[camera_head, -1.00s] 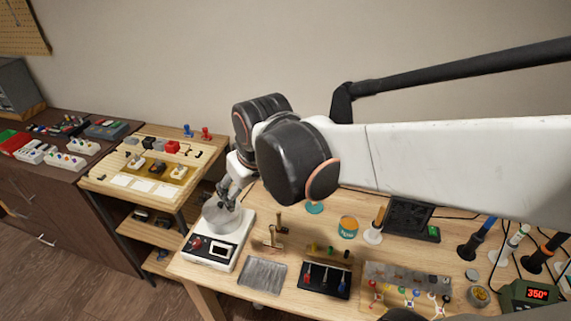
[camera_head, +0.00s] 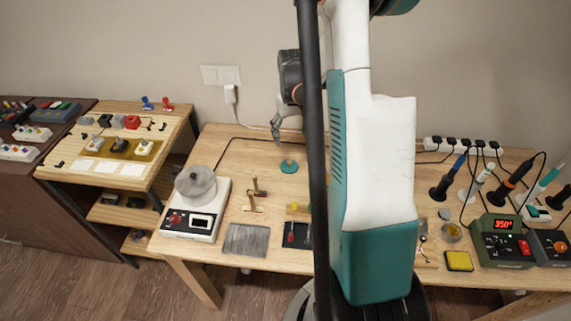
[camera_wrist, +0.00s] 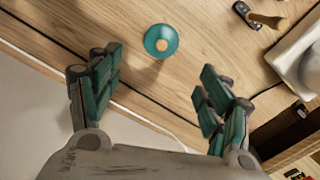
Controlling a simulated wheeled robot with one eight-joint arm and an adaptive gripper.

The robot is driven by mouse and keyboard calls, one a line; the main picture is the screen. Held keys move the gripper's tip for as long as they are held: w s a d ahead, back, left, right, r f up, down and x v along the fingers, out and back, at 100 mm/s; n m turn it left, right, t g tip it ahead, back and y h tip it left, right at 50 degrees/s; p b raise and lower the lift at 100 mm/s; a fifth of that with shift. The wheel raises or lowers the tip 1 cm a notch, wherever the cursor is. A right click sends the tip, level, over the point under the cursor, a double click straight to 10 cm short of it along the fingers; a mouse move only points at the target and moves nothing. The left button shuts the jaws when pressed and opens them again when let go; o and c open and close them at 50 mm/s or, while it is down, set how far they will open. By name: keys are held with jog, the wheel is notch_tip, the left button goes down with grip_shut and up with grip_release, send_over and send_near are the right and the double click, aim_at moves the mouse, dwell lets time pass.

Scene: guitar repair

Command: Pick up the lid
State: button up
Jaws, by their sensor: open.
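The lid (camera_head: 289,166) is a small round teal disc with a light brown knob in its middle. It lies flat on the wooden workbench (camera_head: 262,152) near the back. It also shows in the wrist view (camera_wrist: 161,41), at the top centre. My gripper (camera_head: 277,128) is above the bench, slightly left of the lid and apart from it. In the wrist view my gripper (camera_wrist: 160,78) has its teal-padded fingers spread wide, with nothing between them. The lid shows beyond the fingertips, between their lines.
A white device with a grey round vessel (camera_head: 195,184) stands at the bench's left end. A small wooden stand (camera_head: 256,192) and a grey metal tray (camera_head: 246,239) are near it. A black cable (camera_head: 232,145) runs behind. My arm hides the bench's middle. Bare wood surrounds the lid.

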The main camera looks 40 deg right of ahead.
jog(key=b, duration=0.3)
send_over(289, 162)
jog(key=f, duration=0.8)
jog(key=shift+s+d+f, duration=0.2)
jog(key=shift+s, duration=0.05)
jog(key=shift+w+a+f+b, duration=0.15)
jog(key=shift+f+b, duration=0.45)
jog(key=shift+f, duration=0.75)
jog(key=shift+w+d+f+b, duration=0.1)
jog(key=shift+f+b, duration=0.45)
jog(key=shift+f, duration=0.75)
jog(key=shift+a+r, duration=0.1)
jog(key=c, duration=1.1)
